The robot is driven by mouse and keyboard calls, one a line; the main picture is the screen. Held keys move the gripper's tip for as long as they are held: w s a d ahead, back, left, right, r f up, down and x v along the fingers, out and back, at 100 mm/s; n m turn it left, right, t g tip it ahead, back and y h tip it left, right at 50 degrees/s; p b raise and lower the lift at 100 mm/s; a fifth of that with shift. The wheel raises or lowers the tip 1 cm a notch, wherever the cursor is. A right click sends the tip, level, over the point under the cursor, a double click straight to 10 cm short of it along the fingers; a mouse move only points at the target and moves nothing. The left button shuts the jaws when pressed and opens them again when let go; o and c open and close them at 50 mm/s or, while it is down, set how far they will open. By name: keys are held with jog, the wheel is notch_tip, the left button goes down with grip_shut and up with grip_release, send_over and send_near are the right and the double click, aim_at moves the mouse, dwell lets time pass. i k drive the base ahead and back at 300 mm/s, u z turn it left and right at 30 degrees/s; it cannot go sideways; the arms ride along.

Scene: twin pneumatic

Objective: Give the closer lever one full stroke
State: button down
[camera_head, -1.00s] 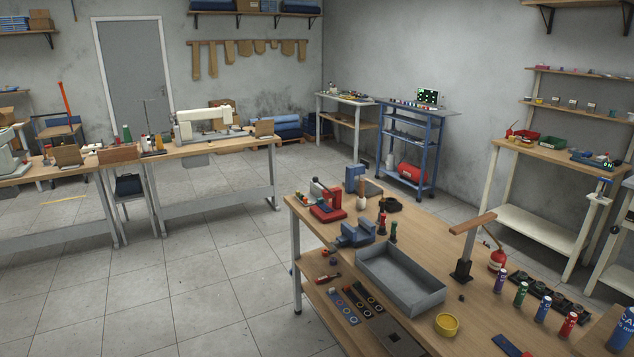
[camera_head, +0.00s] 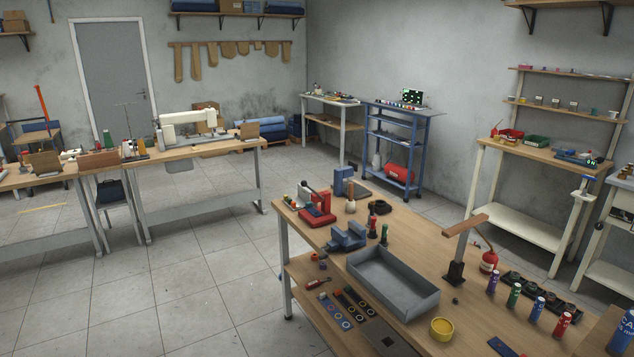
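No part labelled as the closer lever can be told for sure. A dark-based post with a wooden crossbar (camera_head: 465,226) stands at the middle of the table. My gripper is not in view.
The near table (camera_head: 420,212) also holds a grey tray (camera_head: 394,289), a yellow ring (camera_head: 442,328) and several coloured cans. A sewing bench (camera_head: 205,149) stands at left, a blue rack (camera_head: 405,145) and a white bench (camera_head: 535,150) behind. The tiled floor (camera_head: 200,270) at left is clear.

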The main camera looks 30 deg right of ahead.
aim_at(304, 184)
jog(key=i, duration=0.85)
jog(key=u, duration=0.05)
